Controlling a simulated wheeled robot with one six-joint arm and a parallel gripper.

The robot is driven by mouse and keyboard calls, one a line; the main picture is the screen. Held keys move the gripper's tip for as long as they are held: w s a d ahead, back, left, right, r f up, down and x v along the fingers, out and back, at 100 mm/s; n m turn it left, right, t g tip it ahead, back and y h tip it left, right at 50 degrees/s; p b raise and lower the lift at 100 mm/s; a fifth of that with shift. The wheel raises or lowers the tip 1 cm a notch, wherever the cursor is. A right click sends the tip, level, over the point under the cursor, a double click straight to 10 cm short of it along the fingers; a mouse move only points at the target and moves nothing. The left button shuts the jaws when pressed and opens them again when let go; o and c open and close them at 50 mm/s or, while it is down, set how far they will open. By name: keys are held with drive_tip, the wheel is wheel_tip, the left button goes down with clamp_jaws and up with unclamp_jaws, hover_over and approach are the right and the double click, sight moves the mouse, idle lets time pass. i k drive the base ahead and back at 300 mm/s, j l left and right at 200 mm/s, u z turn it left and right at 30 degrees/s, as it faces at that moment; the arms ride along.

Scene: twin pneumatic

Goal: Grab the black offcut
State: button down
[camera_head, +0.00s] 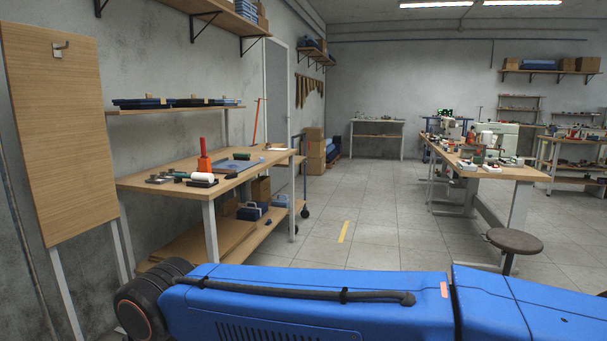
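Small dark items lie at the front of the wooden workbench (140,181) on the left. One is a flat black piece (203,184) near the front edge, beside a white roll (201,177). It may be the black offcut, but it is too small to be sure. An orange-red tool (204,163) stands upright just behind it. My blue arm crosses the bottom of the view. My gripper is not in view.
A shelf (170,110) with dark flat items is above the workbench. A tall wooden board (55,130) stands at the left. A round stool (514,241) and a second cluttered bench (520,173) are at the right. The tiled floor (375,220) between the benches is clear.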

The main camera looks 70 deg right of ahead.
sight(234, 176)
drive_tip(key=l+z, duration=0.25)
drive_tip(key=z, duration=0.2)
drive_tip(key=l+z, duration=0.25)
drive_tip(key=z, duration=0.2)
drive_tip(key=i+l+z, duration=0.1)
drive_tip(key=z, duration=0.35)
drive_tip(key=i+l, duration=0.1)
drive_tip(key=l, duration=0.2)
